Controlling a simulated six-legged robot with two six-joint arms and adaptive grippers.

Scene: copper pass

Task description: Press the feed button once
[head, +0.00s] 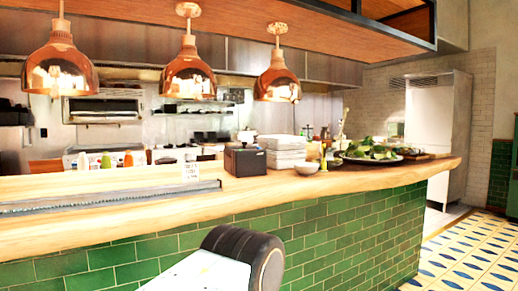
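A small black box-shaped machine (244,160), which looks like a ticket printer, stands on the wooden counter (330,184) left of a stack of white plates. A feed button cannot be made out on it at this size. A white and black link of my arm shows at the bottom centre, in front of the green tiled counter face. Neither of my grippers is in view.
White plates (283,152), a small bowl (307,167) and a platter of greens (372,154) stand right of the machine. A dark slotted rail (110,197) lies on the counter at left. Copper lamps (188,75) hang above. Patterned floor (465,255) is open at right.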

